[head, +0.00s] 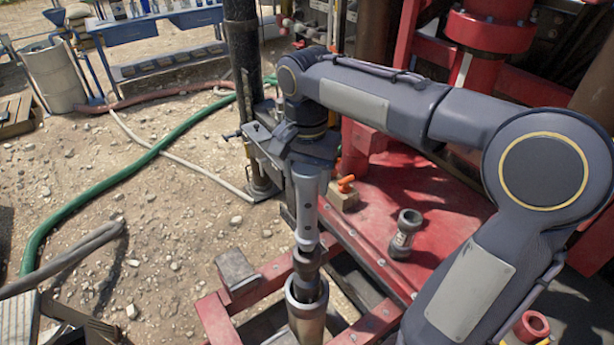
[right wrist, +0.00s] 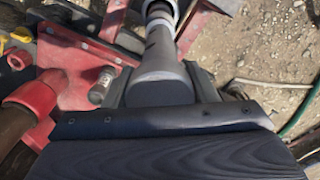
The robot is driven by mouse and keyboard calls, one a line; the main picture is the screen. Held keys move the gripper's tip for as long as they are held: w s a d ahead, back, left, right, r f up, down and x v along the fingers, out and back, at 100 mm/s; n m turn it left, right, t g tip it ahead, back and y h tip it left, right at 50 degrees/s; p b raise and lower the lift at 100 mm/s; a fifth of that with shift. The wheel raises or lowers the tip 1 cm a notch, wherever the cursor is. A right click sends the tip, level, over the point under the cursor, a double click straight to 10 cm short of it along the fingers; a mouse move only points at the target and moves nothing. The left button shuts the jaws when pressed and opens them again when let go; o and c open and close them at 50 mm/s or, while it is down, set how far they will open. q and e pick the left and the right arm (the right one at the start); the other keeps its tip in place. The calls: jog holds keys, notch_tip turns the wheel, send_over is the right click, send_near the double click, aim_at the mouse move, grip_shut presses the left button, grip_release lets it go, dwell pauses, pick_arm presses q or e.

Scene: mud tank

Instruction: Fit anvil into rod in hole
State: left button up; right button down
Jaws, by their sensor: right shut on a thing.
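My right gripper (head: 308,165) is shut on the anvil (head: 306,212), a grey metal cylinder that hangs nearly upright below it. In the right wrist view the anvil (right wrist: 160,82) extends away from the jaws. The rod in the hole (head: 307,284) stands directly below, a dark steel piece inside a wide, shiny metal collar (head: 307,318). The anvil's lower end lines up closely with the top of the rod. I cannot tell whether they touch or how far one sits in the other. My left gripper is not in view.
The red rig deck (head: 395,195) lies to the right, with a small grey cylindrical fitting (head: 404,234) standing on it and an orange-handled valve (head: 345,186) behind. Red frame beams (head: 262,277) surround the hole. A green hose (head: 150,155) crosses the gravel at left.

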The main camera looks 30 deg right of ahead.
aim_at(307, 167)
jog(key=shift+f+b, duration=1.1)
jog(key=shift+f, duration=0.25)
jog(key=shift+f+b, duration=0.7)
jog(key=shift+f, duration=0.35)
jog(key=c, duration=0.5)
grip_release()
jog(key=shift+f, duration=0.1)
notch_tip(307, 167, up, 8)
